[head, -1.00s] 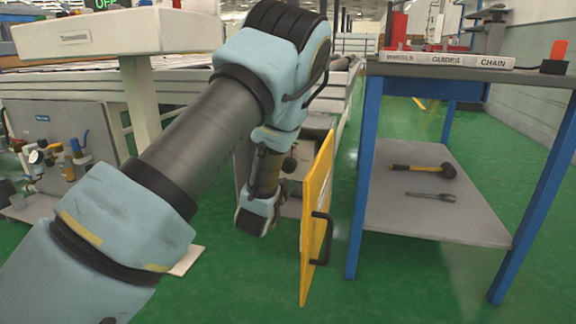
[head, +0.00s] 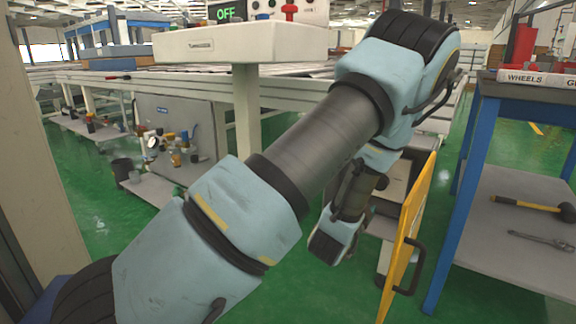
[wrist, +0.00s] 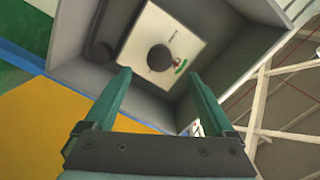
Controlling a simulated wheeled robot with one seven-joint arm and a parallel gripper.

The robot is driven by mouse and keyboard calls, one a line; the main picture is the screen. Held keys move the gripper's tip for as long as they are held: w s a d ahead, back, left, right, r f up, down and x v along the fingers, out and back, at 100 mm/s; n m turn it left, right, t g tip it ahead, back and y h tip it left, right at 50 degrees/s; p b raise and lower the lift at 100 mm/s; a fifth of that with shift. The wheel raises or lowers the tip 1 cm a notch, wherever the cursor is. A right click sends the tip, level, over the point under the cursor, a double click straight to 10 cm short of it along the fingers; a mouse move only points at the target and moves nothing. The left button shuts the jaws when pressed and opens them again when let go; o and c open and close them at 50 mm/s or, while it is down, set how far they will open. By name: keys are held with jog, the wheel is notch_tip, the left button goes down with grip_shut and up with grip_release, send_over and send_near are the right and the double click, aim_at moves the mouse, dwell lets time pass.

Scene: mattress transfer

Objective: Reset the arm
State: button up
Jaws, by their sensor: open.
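My arm stretches across the head view from the lower left to the upper right, then bends down. My gripper (wrist: 160,85) shows in the wrist view with its two green fingers apart and nothing between them. It faces an open grey box (wrist: 225,85) with a pale panel (wrist: 165,40) inside that carries a dark round knob (wrist: 160,58). In the head view the fingertips are hidden behind my arm's end. A yellow door with a black handle (head: 408,235) stands open just right of my arm's end; its yellow face also fills the lower left of the wrist view (wrist: 45,130).
A blue-framed workbench (head: 470,170) stands at the right, with a hammer (head: 525,204) and a wrench (head: 540,240) on its lower shelf. A white console (head: 230,45) with an OFF display stands behind my arm.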

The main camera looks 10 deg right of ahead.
jog(key=w+a+n+g+y+p, duration=0.3)
jog(key=a+n+y, duration=0.75)
jog(key=a, duration=1.15)
jog(key=s+a+r+n+g+y, duration=0.1)
jog(key=s+a+r+n+g, duration=0.3)
jog(key=s+a, duration=0.4)
jog(key=s+a+r+n+g, duration=0.2)
jog(key=s+a+n+g, duration=0.3)
jog(key=s+a, duration=0.25)
notch_tip(320, 180, up, 38)
jog(key=p, duration=3.7)
jog(key=shift+w+d+p, duration=0.2)
jog(key=shift+w+p, duration=0.1)
jog(key=shift+f, duration=0.1)
